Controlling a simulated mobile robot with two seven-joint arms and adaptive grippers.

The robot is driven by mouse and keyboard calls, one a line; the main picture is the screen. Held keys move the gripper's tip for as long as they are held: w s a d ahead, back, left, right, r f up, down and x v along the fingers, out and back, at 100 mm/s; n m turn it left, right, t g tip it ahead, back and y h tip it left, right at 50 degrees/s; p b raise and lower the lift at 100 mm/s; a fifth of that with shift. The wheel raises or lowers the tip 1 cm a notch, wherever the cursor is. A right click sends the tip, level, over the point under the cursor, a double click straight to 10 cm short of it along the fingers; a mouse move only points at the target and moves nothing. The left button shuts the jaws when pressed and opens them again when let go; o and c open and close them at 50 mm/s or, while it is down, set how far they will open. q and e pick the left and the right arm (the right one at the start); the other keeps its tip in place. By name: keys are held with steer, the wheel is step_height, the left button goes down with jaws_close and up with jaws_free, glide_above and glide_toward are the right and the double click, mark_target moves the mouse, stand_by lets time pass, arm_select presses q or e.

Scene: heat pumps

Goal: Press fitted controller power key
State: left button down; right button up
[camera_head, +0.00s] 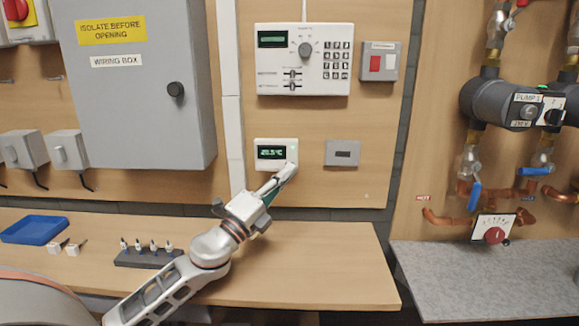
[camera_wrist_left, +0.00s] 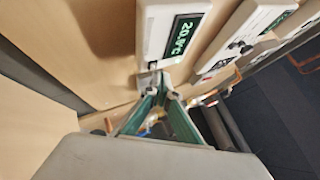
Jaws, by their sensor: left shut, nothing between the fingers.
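The small white controller (camera_head: 276,149) is on the wooden wall board, with a lit display reading about 20.5°C. It also shows in the left wrist view (camera_wrist_left: 152,32), large and turned on its side. My left gripper (camera_head: 290,170) is shut and empty, its fingertips at the controller's lower right corner. In the left wrist view the closed fingertips (camera_wrist_left: 154,78) meet close to the controller's lower end; I cannot tell whether they touch it. The power key is hidden or too small to tell. My right gripper is out of view.
A larger white control panel (camera_head: 304,59) with keypad hangs above, and a grey plate (camera_head: 342,153) sits to the right. A grey wiring box (camera_head: 140,80) is at left. The bench (camera_head: 320,265) below holds a blue tray (camera_head: 34,230) and a dark rack (camera_head: 147,258).

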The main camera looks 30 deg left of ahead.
arm_select(q)
steer(key=shift+w+a, duration=0.25)
steer(key=shift+w, duration=0.2)
stand_by(0.7)
steer(key=shift+s+d, duration=0.1)
steer(key=shift+s, duration=0.05)
steer(key=shift+s+d, duration=0.25)
steer(key=shift+s, duration=0.25)
stand_by(0.4)
steer(key=s+d, duration=0.1)
steer(key=s+p, duration=0.1)
steer(key=s, duration=0.1)
steer(key=s+d, duration=0.1)
steer(key=shift+s+d+p, duration=0.15)
steer(key=shift+d+p, duration=0.15)
steer(key=shift+d, duration=0.05)
stand_by(0.5)
